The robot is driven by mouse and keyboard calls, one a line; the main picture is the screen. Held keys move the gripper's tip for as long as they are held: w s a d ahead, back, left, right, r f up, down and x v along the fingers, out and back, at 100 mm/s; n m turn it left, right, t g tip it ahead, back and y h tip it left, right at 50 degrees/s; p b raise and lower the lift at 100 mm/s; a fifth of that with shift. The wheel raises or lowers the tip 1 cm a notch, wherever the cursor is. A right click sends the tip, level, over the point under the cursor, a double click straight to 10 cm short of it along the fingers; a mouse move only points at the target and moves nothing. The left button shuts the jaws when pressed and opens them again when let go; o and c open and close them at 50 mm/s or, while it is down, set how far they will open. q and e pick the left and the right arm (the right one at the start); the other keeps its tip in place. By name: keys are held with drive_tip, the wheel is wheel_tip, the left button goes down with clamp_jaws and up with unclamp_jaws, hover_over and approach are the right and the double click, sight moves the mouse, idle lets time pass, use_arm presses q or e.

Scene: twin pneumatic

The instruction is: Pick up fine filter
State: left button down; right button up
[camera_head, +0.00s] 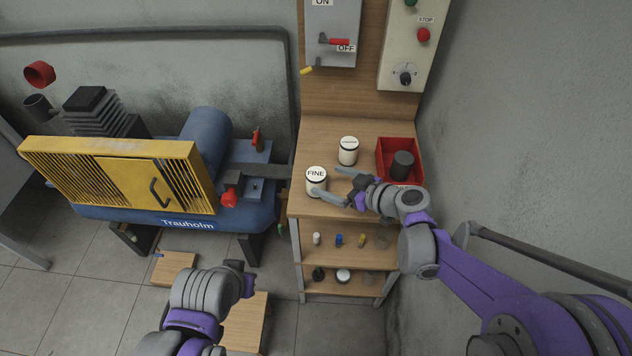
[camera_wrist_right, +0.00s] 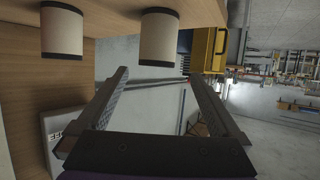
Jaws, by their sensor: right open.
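The fine filter (camera_head: 316,181) is a white cylinder with a dark rim and a FINE label, upright on the wooden bench top (camera_head: 325,135) near its front left corner. My right gripper (camera_head: 326,181) is open and empty, its fingers pointing left at the filter, one on the far side and one on the near side. In the right wrist view, which looks upside down, the likely fine filter (camera_wrist_right: 157,35) lines up with the gap between the open fingers (camera_wrist_right: 157,72). Contact cannot be told. My left gripper (camera_head: 243,275) is low at the front; its jaws are unclear.
A second white filter (camera_head: 348,151) stands behind; it also shows in the wrist view (camera_wrist_right: 62,32). A red bin (camera_head: 384,146) holds a dark cylinder (camera_head: 402,164). Shelves (camera_head: 340,285) below hold small parts. The blue compressor (camera_head: 205,135) stands left; a wall closes off the right.

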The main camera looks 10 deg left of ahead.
sight(319, 175)
drive_tip(key=x, duration=0.7)
drive_tip(key=shift+w+d+f, duration=0.1)
drive_tip(key=shift+w+d, duration=0.05)
drive_tip(key=shift+d, duration=0.05)
drive_tip(key=c, duration=1.5)
drive_tip(key=shift+o, duration=0.2)
